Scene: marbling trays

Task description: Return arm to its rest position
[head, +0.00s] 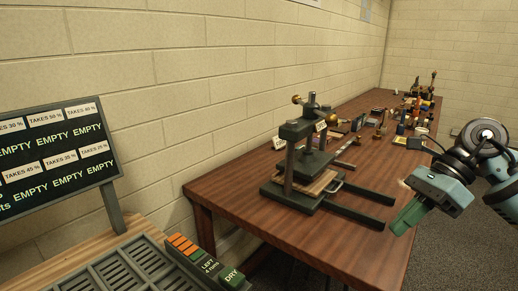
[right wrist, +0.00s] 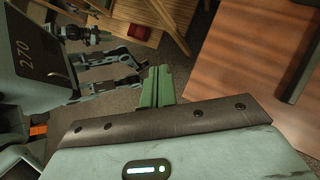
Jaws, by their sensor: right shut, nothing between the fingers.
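My right gripper (head: 408,216) is at the right of the head view, with its green fingers pointing down and to the left. It is beside the right edge of the brown table and holds nothing. In the right wrist view its two green fingers (right wrist: 160,86) lie together, shut and empty.
A metal press (head: 308,160) stands on the wooden table (head: 250,222). Several small bottles and tools crowd its far end. A dark board (head: 52,150) marked EMPTY stands at left, above a slotted panel (head: 115,272). Grey floor (head: 452,255) lies open at right.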

